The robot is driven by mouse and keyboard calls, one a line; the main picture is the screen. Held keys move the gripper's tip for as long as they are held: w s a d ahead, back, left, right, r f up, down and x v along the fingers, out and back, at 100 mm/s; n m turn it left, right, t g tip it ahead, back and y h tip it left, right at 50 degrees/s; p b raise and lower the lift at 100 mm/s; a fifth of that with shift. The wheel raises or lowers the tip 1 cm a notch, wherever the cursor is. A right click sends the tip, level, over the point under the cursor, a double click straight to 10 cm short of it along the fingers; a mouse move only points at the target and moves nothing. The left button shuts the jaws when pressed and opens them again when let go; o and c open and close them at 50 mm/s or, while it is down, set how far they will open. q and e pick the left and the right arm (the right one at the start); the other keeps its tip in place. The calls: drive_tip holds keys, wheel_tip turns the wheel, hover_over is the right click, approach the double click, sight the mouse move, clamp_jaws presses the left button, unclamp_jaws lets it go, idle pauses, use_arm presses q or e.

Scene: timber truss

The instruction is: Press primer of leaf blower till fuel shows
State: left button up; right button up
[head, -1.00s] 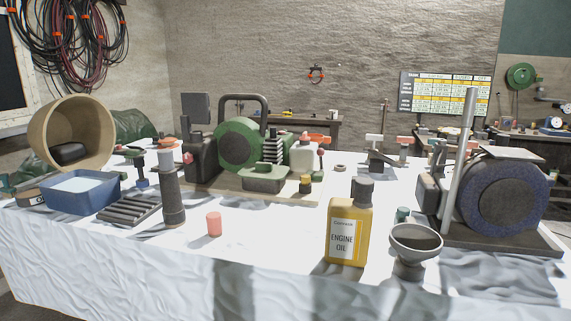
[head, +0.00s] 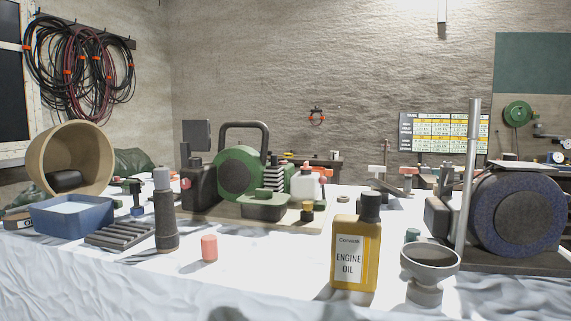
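The leaf blower (head: 240,174) stands on a light board towards the back middle of the table. It has a green round housing, a black handle on top and a dark box-shaped part on its left. A white tank (head: 306,184) with an orange-red cap sits at its right side. A small amber and black part (head: 307,211) is at the board's front right; I cannot tell for sure whether it is the primer. No fuel can be made out at this size. Neither of my grippers is in view.
A yellow engine oil bottle (head: 356,246) and a grey funnel (head: 428,268) stand at the front right. A bench grinder (head: 515,212) is at the right. A red cylinder (head: 209,248), a dark flashlight-like cylinder (head: 165,212) and a blue tray (head: 72,216) are at the left.

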use_arm(q)
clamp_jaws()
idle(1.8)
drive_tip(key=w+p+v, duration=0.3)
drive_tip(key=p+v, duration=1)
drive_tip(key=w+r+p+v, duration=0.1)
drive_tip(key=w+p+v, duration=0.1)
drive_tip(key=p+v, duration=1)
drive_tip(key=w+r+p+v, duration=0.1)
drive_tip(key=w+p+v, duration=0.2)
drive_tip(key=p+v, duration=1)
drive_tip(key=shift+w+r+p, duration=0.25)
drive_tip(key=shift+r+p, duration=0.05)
drive_tip(key=shift+p, duration=0.55)
